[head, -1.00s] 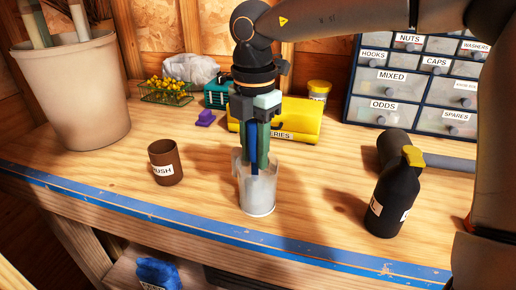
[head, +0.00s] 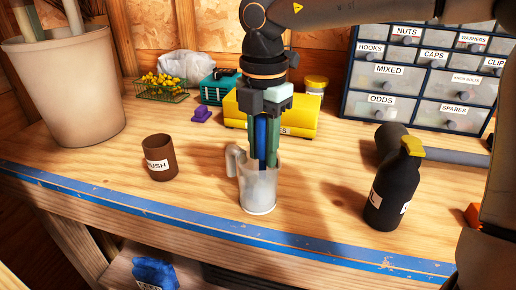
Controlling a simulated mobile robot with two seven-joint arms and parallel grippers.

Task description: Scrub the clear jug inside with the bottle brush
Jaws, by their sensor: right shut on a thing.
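The clear jug (head: 259,192) stands upright on the wooden bench near its front edge, with its handle (head: 233,160) to the left. My right gripper (head: 266,160) points straight down over the jug, its fingertips at or inside the mouth. It is shut on the bottle brush (head: 261,138), whose blue handle shows between the fingers. The lower part of the brush is down in the jug and only dimly visible through the cloudy wall. My left gripper is not in view.
A brown cup (head: 160,158) stands to the left and a black bottle with a yellow top (head: 393,190) to the right. Behind are a yellow case (head: 301,115), a drawer cabinet (head: 420,75) and a large pot (head: 70,95). Blue tape (head: 190,229) runs along the bench edge.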

